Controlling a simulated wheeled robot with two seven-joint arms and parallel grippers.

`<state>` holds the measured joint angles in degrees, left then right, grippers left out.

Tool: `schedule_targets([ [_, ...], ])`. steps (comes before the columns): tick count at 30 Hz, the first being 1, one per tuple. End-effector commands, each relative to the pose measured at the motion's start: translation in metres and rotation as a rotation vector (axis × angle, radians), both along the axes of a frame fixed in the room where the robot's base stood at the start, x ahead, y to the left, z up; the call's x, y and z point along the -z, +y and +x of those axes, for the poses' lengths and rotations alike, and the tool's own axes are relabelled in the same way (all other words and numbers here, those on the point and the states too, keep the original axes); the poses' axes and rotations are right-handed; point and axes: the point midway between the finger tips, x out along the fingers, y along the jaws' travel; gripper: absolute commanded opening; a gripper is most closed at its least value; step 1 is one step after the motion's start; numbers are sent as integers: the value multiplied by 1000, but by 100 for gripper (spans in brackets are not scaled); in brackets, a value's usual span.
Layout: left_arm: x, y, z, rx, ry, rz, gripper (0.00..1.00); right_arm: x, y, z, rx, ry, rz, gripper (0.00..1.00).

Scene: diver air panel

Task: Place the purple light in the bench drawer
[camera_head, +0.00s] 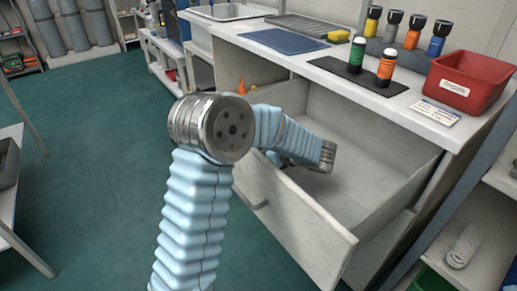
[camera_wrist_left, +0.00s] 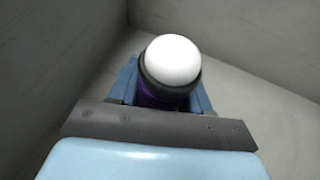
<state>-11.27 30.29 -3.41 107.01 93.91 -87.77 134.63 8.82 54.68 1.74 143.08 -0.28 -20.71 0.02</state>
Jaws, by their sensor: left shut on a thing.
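The bench drawer (camera_head: 310,222) is pulled open under the worktop in the head view, and its pale interior looks empty apart from my arm. My left arm reaches over the drawer front, with its wrist inside the opening. In the left wrist view my left gripper (camera_wrist_left: 165,88) is shut on the purple light (camera_wrist_left: 155,98), which has a white dome and a dark collar. Grey drawer walls and floor surround it there; I cannot tell whether the light touches the floor. In the head view the light is hidden behind my arm. My right gripper is not in view.
On the worktop stand a green light (camera_head: 356,54) and an orange light (camera_head: 386,66) on a black mat, several more lights behind, and a red bin (camera_head: 466,82). A small orange cone (camera_head: 242,87) sits at the drawer's far end. Shelves (camera_head: 470,225) stand at right.

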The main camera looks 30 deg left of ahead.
Motion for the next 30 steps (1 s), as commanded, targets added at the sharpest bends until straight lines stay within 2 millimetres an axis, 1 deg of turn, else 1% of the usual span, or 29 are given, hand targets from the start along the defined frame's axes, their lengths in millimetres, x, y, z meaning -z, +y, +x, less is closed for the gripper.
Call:
schedule_targets([
  [5, 0, 0, 0, 0, -1, 0, 11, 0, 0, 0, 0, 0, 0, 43],
  [8, 2, 0, 0, 0, -1, 0, 11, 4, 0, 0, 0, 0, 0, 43],
  [9, 1, 0, 0, 0, -1, 0, 54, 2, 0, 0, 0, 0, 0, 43],
  [13, 1, 0, 0, 0, -1, 0, 73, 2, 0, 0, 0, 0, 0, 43],
  [20, 0, 0, 0, 0, -1, 0, 73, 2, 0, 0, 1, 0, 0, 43],
  [23, -2, 0, 0, 0, 0, 0, 73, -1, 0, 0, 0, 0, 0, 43],
  [26, -5, -12, -1, 1, -2, -1, 73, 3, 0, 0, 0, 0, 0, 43],
  [30, -16, -40, -4, 4, -4, 0, 73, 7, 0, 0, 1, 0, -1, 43],
])
